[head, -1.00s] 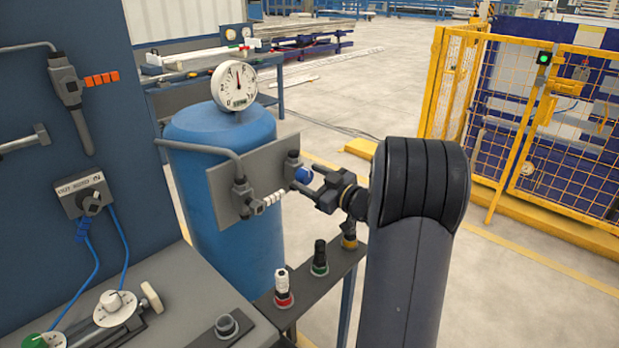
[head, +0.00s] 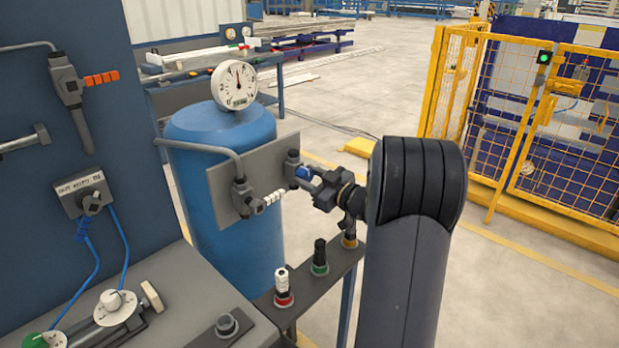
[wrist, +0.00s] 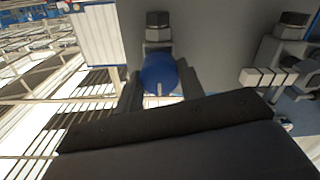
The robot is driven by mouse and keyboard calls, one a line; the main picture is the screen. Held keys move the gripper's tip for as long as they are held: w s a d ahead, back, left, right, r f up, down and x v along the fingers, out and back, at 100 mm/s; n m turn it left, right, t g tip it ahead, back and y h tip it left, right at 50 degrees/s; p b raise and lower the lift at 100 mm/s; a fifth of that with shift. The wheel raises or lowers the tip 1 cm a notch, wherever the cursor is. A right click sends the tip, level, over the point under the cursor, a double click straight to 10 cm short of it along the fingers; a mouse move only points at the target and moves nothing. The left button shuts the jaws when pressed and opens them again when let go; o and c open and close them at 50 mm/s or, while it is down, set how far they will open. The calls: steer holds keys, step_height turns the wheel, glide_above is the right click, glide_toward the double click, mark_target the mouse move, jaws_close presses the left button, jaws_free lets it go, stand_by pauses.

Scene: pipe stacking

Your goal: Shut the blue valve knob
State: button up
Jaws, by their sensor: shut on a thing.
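The blue valve knob (head: 303,172) sits on the right side of the grey panel in front of the blue tank. In the wrist view the round blue knob (wrist: 160,72) is below its grey valve body, with a pale mark at its lower edge. My gripper (head: 309,178) is at the knob from the right, shut on it. The fingers partly cover the knob in the head view. In the wrist view the dark gripper body hides the area below the knob.
A second valve with a white handle (head: 273,198) is to the left on the panel. A gauge (head: 234,85) tops the blue tank (head: 216,128). Several push buttons, one with a green ring (head: 320,268), stand on a narrow shelf below my gripper. Open floor lies behind.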

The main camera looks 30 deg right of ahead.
steer(key=shift+r+m+p, duration=0.1)
steer(key=shift+m+p, duration=0.2)
steer(key=shift+p, duration=0.25)
steer(key=m+p, duration=0.1)
steer(key=p, duration=0.1)
steer(key=shift+r+m+p, duration=0.15)
steer(key=shift+m+p, duration=0.2)
steer(key=shift+m, duration=0.05)
steer(key=m+p, duration=0.5)
steer(key=shift+p, duration=0.3)
steer(key=m+p, duration=0.4)
steer(key=m, duration=0.1)
steer(key=shift+d+m, duration=0.1)
steer(key=shift+m, duration=0.3)
steer(key=shift+f+m+p, duration=0.15)
steer(key=shift+m+p, duration=0.5)
steer(key=shift+m, duration=0.45)
steer(key=shift+f+m+p, duration=0.15)
steer(key=shift+m+p, duration=0.5)
steer(key=shift+m, duration=0.45)
steer(key=o, duration=1)
steer(key=shift+w, duration=0.1)
